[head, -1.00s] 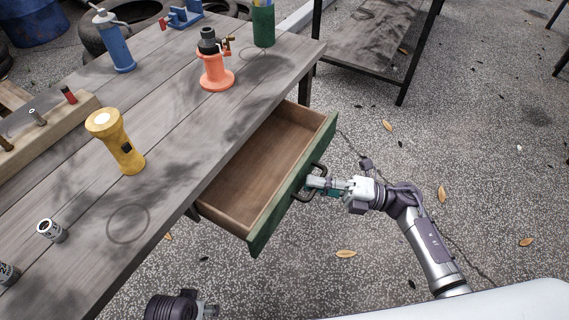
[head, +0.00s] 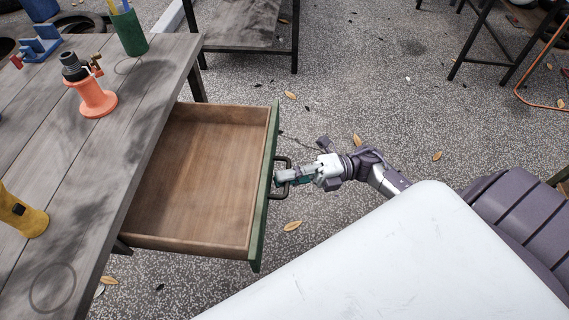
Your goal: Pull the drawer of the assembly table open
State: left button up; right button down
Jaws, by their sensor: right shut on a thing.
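The drawer (head: 200,180) of the assembly table (head: 75,190) stands pulled out to the right, and its bare brown wooden inside shows empty. Its front panel (head: 266,190) is green, with a dark bar handle (head: 286,162) on the outer face. My right gripper (head: 281,177) is at that handle, shut on it, its arm coming in from the right. The fingertips are partly hidden against the handle. My left gripper is out of view.
A second table (head: 235,22) is behind. The speckled floor beyond the drawer is mostly clear, with scattered leaves.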

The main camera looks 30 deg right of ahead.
jog(key=c, duration=1.2)
grip_release()
jog(key=shift+d, duration=0.1)
jog(key=v, duration=1.2)
